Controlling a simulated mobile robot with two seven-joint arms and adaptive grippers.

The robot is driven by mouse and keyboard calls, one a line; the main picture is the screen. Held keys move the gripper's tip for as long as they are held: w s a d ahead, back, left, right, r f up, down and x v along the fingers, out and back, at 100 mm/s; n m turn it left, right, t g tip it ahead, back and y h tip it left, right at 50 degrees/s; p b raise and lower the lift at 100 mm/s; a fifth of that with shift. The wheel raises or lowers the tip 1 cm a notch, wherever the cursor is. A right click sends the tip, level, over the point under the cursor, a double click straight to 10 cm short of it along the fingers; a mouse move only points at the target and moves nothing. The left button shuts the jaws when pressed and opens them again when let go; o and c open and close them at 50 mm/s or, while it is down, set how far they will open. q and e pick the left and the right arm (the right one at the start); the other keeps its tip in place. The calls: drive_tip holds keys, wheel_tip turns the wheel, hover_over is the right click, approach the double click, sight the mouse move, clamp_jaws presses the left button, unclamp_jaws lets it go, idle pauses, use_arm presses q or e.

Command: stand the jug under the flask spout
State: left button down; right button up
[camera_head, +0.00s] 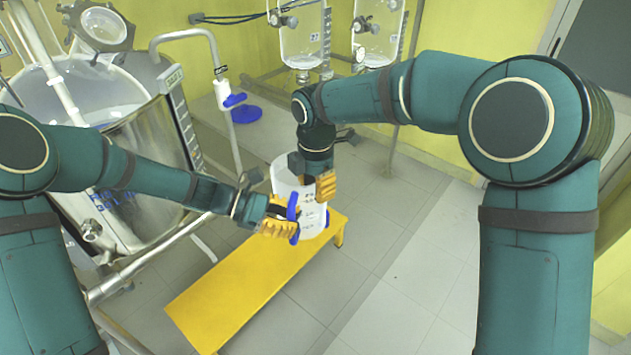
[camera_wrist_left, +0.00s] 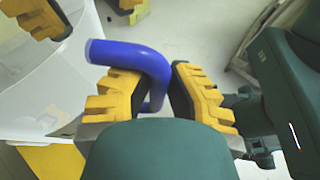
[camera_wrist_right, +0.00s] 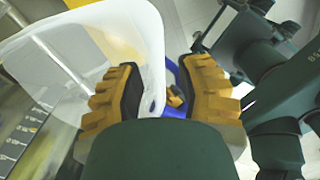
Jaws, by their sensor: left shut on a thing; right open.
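The jug (camera_head: 312,222) is translucent white with dark scale marks and a blue handle (camera_wrist_left: 130,58). It appears upright at the far end of the yellow bench; I cannot tell whether it touches it. My left gripper (camera_head: 280,222) is shut on the handle, a finger on each side (camera_wrist_left: 160,85). My right gripper (camera_head: 314,182) is open, pointing down at the jug's rim. In the right wrist view its fingers (camera_wrist_right: 158,88) appear to straddle the jug's wall, apart from each other. Two glass flasks (camera_head: 304,38) (camera_head: 379,32) hang at the back, with bottom outlets.
The yellow bench (camera_head: 240,290) is bare towards its near end. A large glass and steel reactor (camera_head: 150,135) with pipes stands at the left. The tiled floor (camera_head: 400,270) to the right is clear.

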clamp_jaws()
use_arm(q)
drive_tip(key=c, duration=1)
unclamp_jaws()
